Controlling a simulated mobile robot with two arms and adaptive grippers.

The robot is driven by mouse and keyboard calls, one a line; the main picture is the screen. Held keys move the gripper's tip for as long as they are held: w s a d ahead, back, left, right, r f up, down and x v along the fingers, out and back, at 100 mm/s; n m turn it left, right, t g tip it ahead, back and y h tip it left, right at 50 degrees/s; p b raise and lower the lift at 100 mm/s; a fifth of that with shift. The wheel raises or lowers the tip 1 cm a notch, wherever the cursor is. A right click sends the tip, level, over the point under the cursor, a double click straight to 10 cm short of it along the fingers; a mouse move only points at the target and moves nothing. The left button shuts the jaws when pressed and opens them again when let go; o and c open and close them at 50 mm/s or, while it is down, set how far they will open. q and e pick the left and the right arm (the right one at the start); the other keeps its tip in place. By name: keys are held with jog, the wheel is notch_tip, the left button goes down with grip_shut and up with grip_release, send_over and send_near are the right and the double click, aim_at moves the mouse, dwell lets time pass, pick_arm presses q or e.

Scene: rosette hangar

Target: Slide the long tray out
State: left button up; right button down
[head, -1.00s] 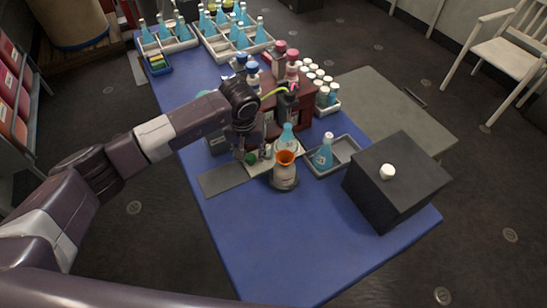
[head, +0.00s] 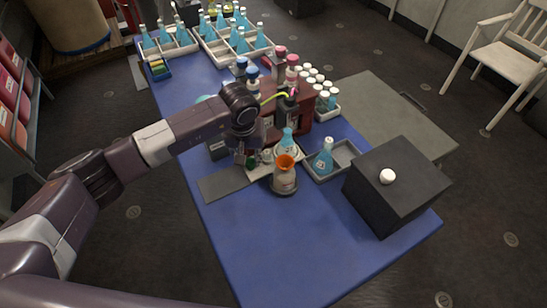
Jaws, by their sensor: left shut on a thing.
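My left gripper (head: 244,155) points down at the front of the dark red cabinet (head: 300,103) on the blue table. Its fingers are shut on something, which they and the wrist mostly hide. Just below and right of them a light, narrow tray (head: 260,173) reaches out from the cabinet's side. It carries a flask of blue liquid (head: 287,143) and small bottles. I cannot tell whether the fingers hold this tray's end or a part on it. My right gripper is not in view.
An orange-topped flask (head: 285,178) stands close beside the light tray. A grey tray with a blue flask (head: 323,160) and a black box (head: 397,190) are to the right. A dark flat plate (head: 222,184) lies left. The blue table's front (head: 285,250) is clear.

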pick_arm(q)
jog(key=shift+s+a+p, duration=0.15)
jog(key=shift+s+a, duration=0.35)
jog(key=shift+a, duration=0.3)
jog(key=shift+s+a+p, duration=0.2)
jog(key=shift+s+a, duration=0.35)
jog(key=shift+a, duration=0.25)
jog(key=shift+s+a+p, duration=0.15)
jog(key=shift+s+a, duration=0.35)
jog(key=shift+a, duration=0.3)
jog(key=shift+s+a, duration=0.8)
jog(key=shift+a, duration=0.35)
jog(key=shift+s+a, duration=0.75)
jog(key=shift+a, duration=0.35)
jog(key=shift+s+a, duration=0.8)
jog(key=shift+a, duration=0.35)
jog(key=o, duration=0.8)
jog(key=shift+w, duration=0.1)
jog(key=shift+o, duration=0.2)
jog(key=w+p+v, duration=0.1)
jog(key=p+v, duration=0.2)
jog(key=v, duration=0.3)
jog(key=shift+r+p, duration=0.3)
jog(key=shift+r, duration=0.25)
jog(key=shift+w, duration=0.1)
